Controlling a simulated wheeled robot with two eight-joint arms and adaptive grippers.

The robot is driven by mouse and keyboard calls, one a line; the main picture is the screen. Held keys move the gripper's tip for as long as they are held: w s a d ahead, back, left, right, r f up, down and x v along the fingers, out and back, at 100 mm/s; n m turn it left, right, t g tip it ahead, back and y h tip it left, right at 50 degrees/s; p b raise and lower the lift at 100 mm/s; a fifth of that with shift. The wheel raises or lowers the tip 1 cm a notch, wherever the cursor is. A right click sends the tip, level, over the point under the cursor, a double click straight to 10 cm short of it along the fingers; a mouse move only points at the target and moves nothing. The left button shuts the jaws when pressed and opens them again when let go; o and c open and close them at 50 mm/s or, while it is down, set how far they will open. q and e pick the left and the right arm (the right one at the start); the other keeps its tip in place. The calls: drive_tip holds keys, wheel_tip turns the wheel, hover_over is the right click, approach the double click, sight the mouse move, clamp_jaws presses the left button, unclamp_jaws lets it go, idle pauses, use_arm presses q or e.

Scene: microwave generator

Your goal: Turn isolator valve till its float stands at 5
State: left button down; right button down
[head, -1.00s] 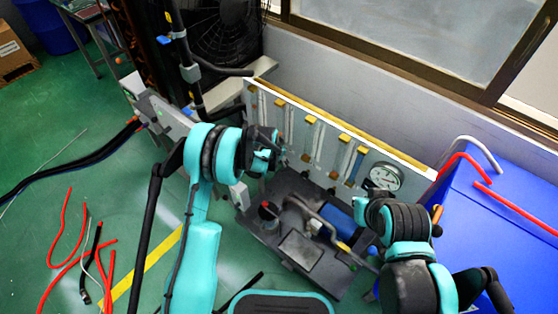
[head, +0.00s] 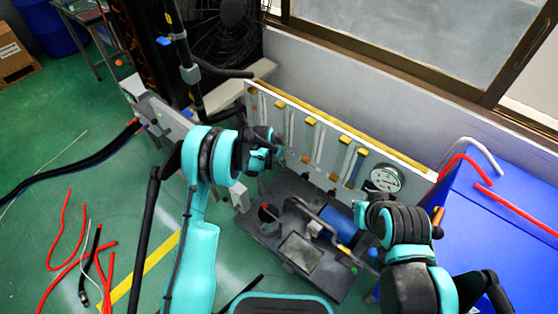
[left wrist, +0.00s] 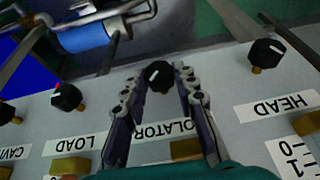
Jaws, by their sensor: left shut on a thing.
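The flow panel (head: 405,207) is a white board with several upright tubes, black knobs below them and a round gauge. In the left wrist view the isolator valve (left wrist: 158,76) is a black knob beside the partly covered ISOLATOR label (left wrist: 180,130). My left gripper (left wrist: 160,90) is shut on this knob, one finger on each side. In the head view my left gripper (head: 274,156) reaches the panel's lower left part and hides the knob. The isolator float's height is too small to read. My right gripper (head: 362,230) is at the panel's right; its fingers are unclear.
The LOAD knob (left wrist: 67,97) and the HEAD knob (left wrist: 265,54) flank the held knob. A dark base plate with a blue cylinder (head: 338,217) and bent pipe lies before the panel. A blue surface (head: 500,235) with red hoses stands at right.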

use_arm(q)
drive_tip(key=h, duration=0.1)
drive_tip(key=g+b, duration=0.1)
drive_tip(key=g+h, duration=0.1)
drive_tip(key=shift+w+a+f+n+h, duration=0.15)
drive_tip(key=shift+w+a+n+h, duration=0.1)
drive_tip(key=shift+a+n+h, duration=0.05)
drive_tip(key=shift+a+n+g+h+b, duration=0.1)
drive_tip(key=shift+n+g+h+b, duration=0.2)
drive_tip(key=shift+g+h+b, duration=0.75)
drive_tip(key=shift+h, duration=0.25)
drive_tip(key=c, duration=1.2)
unclamp_jaws()
drive_tip(key=v, duration=0.7)
drive_tip(key=shift+s+a, duration=0.1)
drive_tip(key=shift+a, duration=0.1)
